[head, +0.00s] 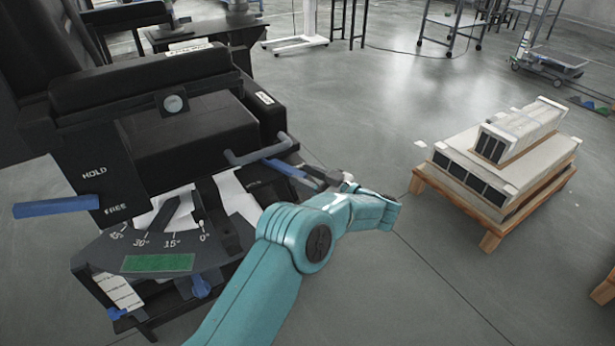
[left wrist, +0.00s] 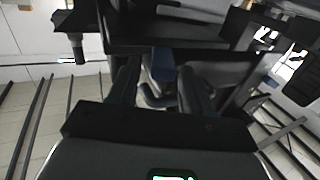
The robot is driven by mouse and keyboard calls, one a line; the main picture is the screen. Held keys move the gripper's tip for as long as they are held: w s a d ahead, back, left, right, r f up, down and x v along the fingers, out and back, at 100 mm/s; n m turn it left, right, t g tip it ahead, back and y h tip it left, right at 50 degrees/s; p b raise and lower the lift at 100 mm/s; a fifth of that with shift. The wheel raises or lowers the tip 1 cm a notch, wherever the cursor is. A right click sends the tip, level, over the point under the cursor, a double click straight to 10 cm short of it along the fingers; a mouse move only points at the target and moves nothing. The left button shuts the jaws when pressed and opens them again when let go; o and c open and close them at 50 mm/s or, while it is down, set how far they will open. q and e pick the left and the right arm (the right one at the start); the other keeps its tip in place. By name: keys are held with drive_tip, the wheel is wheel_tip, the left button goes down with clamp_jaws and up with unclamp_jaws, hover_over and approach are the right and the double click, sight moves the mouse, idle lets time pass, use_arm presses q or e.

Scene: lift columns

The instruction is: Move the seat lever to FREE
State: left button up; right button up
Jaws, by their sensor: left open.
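The black seat (head: 180,135) stands at the left in the head view. Its side panel carries the words HOLD above FREE. A blue lever (head: 55,207) sticks out left from the panel, level with the word FREE. My left gripper (head: 288,166) is at the seat's right side, partly hidden by my teal arm. It is open. In the left wrist view a blue handle (left wrist: 163,65) shows between the two dark fingers of my left gripper (left wrist: 160,88); I cannot tell if they touch it. My right gripper is not in view.
A grey bent handle (head: 255,152) sits beside my left gripper. A dial (head: 150,245) marked in degrees with a green strip is at the seat's front. A pallet with white boxes (head: 490,165) stands at the right.

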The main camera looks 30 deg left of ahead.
use_arm(q)
drive_tip(key=s+d+p, duration=0.1)
drive_tip(key=d+p, duration=0.1)
drive_tip(key=d, duration=1.4)
drive_tip(key=shift+d, duration=0.2)
